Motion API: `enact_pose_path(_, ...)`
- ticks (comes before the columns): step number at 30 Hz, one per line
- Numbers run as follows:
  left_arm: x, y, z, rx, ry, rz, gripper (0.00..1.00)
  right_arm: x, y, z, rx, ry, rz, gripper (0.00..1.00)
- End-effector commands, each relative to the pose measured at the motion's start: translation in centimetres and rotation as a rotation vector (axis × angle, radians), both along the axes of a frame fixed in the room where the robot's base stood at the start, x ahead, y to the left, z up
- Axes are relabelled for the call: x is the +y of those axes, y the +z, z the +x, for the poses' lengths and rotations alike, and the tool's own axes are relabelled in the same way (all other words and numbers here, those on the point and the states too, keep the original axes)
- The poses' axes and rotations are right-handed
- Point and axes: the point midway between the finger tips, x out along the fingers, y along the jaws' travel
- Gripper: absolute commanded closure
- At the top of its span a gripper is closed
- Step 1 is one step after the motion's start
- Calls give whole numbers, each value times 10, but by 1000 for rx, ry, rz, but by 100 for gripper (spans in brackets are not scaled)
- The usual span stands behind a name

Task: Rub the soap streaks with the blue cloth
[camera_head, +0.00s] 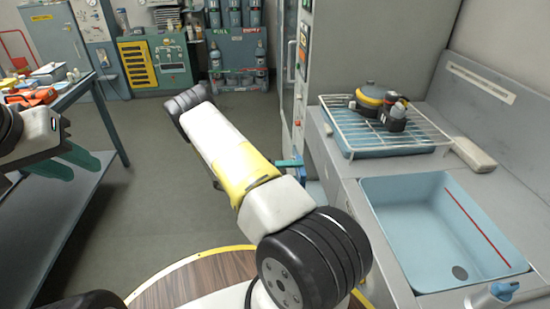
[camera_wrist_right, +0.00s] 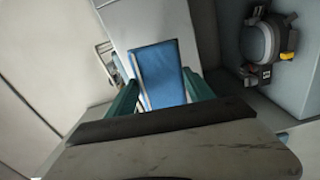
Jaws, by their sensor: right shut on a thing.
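The blue cloth (camera_wrist_right: 158,62) shows between the two teal fingers of my right gripper (camera_wrist_right: 161,80) in the right wrist view, and the gripper is shut on it. In the head view my right gripper (camera_head: 290,163) is mostly hidden behind my right arm, beside the front of the sink counter; only a bit of teal finger shows. My left gripper (camera_head: 85,174) is at the left edge, over the side table, with its teal fingers apart and nothing seen between them. I cannot make out soap streaks in either view.
A light-blue sink (camera_head: 400,215) with a red line inside is at the right. Behind it a wire rack (camera_head: 345,135) holds a yellow-and-black mask part (camera_head: 370,97). A side table (camera_head: 85,95) with orange items stands left. The floor between is clear.

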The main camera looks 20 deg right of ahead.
Motion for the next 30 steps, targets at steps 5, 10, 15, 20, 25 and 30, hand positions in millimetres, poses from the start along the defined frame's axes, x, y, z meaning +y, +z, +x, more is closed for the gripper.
enact_pose_path(5, 0, 0, 0, 0, 0, 0, 66, -13, 1, -4, 1, -1, -1, 71)
enact_pose_path(10, 0, 0, 0, 0, 0, 0, 66, -31, 1, -10, 1, -2, 1, 71)
enact_pose_path(15, 0, 0, 0, 0, 0, 0, 66, -45, 0, -15, 1, -2, 1, 71)
enact_pose_path(20, 0, 0, 0, 0, 0, 0, 66, -53, 0, -17, 1, -1, 1, 71)
enact_pose_path(25, 0, 0, 0, 0, 0, 0, 66, -55, 0, -18, 1, -1, 1, 71)
enact_pose_path(30, 0, 0, 0, 0, 0, 0, 66, -55, 0, -18, 1, -1, 1, 71)
